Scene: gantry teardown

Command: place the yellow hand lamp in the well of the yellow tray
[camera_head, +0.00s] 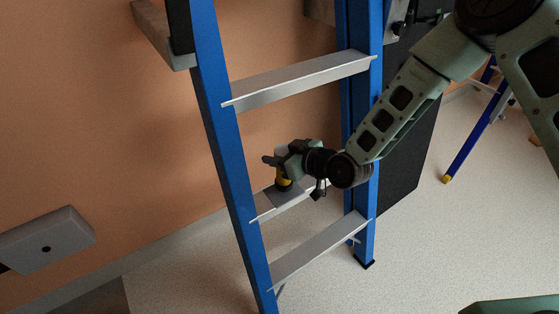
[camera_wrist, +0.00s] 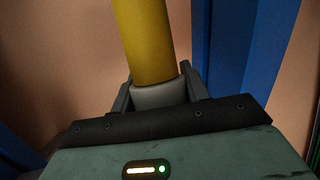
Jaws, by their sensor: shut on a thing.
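The yellow hand lamp (camera_wrist: 146,40) is a yellow cylinder with a pale grey end. My gripper (camera_wrist: 158,95) is shut on it, with a finger on each side of the grey part. In the head view my gripper (camera_head: 283,162) is between the blue ladder rails, above a lower silver rung, and a small yellow part of the lamp (camera_head: 284,183) shows below the fingers. The rest of the lamp is hidden there by the gripper. I cannot tell whether the lamp touches the rung behind it. No yellow tray shows in either view.
A blue ladder with silver rungs (camera_head: 300,80) stands around my gripper; its left rail (camera_head: 225,130) is close by. An orange wall (camera_head: 120,110) lies behind. A grey box (camera_head: 47,240) is at the left.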

